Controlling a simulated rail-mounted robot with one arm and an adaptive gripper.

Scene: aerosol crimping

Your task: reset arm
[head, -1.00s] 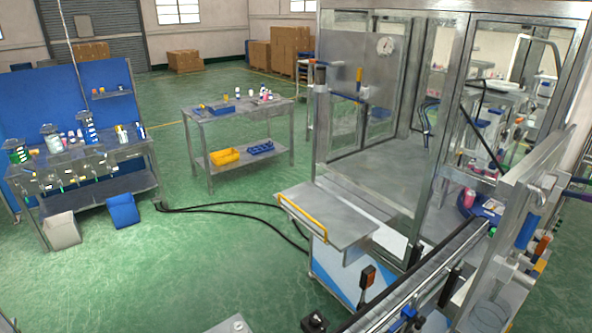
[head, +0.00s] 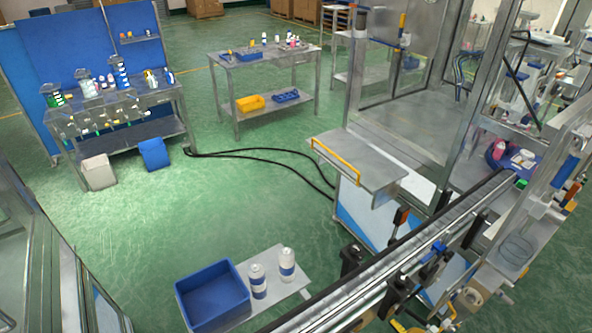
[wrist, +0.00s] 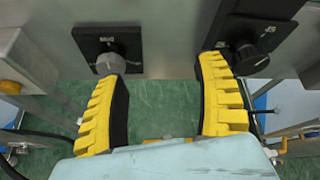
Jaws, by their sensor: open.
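My gripper (wrist: 162,70) shows in the wrist view with its two yellow ribbed, black-padded fingers spread apart. Nothing is between the fingers. A grey metal panel (wrist: 170,45) is in front of them. A grey knob on a black plate (wrist: 108,63) is beyond the left fingertip, and a black knob (wrist: 250,56) is to the right of the right fingertip. I cannot tell whether either finger touches the panel. I cannot clearly make out the gripper in the head view.
In the head view, a conveyor (head: 400,258) runs diagonally at the lower right. A metal shelf with a yellow handle (head: 337,158) juts from the enclosure. Green floor (head: 220,215) lies open in the middle-left.

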